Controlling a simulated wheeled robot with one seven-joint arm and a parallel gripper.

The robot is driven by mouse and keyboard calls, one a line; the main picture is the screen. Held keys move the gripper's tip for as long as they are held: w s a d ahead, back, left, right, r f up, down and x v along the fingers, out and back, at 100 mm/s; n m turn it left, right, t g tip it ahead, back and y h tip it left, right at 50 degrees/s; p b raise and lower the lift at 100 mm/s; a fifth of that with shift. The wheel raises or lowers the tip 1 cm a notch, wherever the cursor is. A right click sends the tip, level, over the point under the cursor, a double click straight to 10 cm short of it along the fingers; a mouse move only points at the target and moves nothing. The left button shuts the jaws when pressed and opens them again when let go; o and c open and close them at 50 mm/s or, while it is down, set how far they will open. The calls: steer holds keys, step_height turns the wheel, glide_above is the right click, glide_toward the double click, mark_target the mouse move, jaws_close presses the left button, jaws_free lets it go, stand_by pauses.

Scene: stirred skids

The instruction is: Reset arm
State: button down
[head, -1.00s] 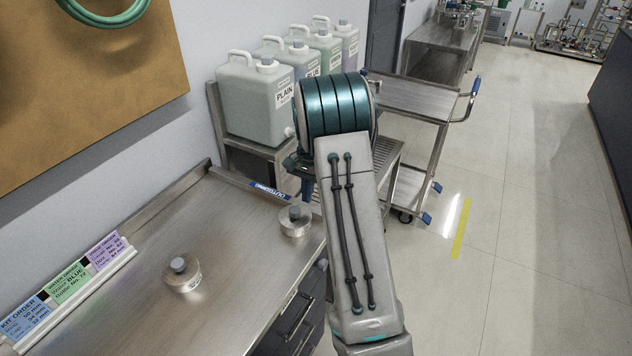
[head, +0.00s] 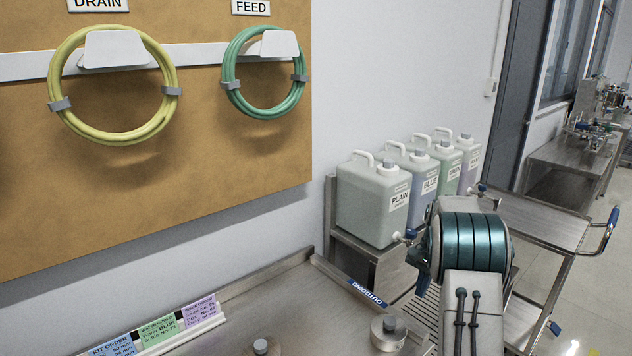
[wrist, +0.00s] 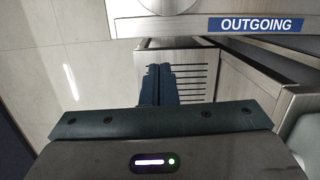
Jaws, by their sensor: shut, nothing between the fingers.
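My gripper (wrist: 158,84) shows in the wrist view with its two dark fingers together, shut and empty. It points down over a slatted metal surface (wrist: 192,72) beside the bench. In the head view my arm's teal-banded joint and grey link stand at the lower right, and the fingers are hidden behind them. The steel bench (head: 270,312) lies to the left of the arm, with the blue OUTGOING label (head: 366,292) at its edge. The label also shows at the top right of the wrist view (wrist: 256,25).
Metal weights with knobs (head: 387,333) stand on the bench near the arm. Several jugs (head: 372,205) stand on a rack behind it. A steel cart (head: 540,222) is close on the right. Yellow (head: 113,140) and green (head: 263,110) hoses hang on the board.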

steer(key=s+a+r+n+t, duration=0.2)
steer(key=s+a+r+n, duration=0.3)
steer(key=s+a+r, duration=0.75)
steer(key=s+a+n+t, duration=0.1)
steer(key=s+a+n, duration=0.1)
steer(key=s, duration=0.8)
steer(key=s+a+n+t+h, duration=0.1)
steer(key=s+a+n, duration=0.2)
steer(key=s, duration=0.8)
steer(key=shift+r, duration=0.15)
